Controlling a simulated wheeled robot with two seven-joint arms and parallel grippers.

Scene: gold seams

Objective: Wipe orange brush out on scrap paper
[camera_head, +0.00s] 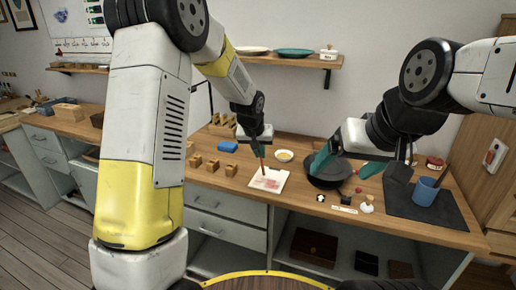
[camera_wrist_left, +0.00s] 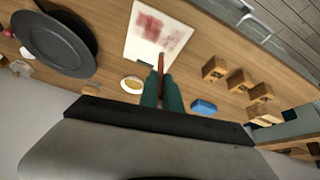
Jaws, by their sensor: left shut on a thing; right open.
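My left gripper (camera_head: 260,147) is shut on an orange-brown brush (camera_head: 262,163), which points down; its teal fingers (camera_wrist_left: 163,95) clasp the brush (camera_wrist_left: 161,65) in the left wrist view. The scrap paper (camera_head: 275,189) is a white sheet with reddish smears on the worktop, also seen in the left wrist view (camera_wrist_left: 136,50). The brush's lower end is over the paper; I cannot tell if it touches. My right gripper (camera_head: 346,166), with teal fingers spread, is open by the dark round pan.
The dark pan (camera_wrist_left: 58,42) lies right of the paper in the head view. A small yellow-filled bowl (camera_head: 284,156) and a blue block (camera_head: 228,147) sit behind the paper. Wooden blocks (camera_head: 212,166) stand left. A blue cup (camera_head: 425,191) stands on a dark mat (camera_head: 399,204) at right.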

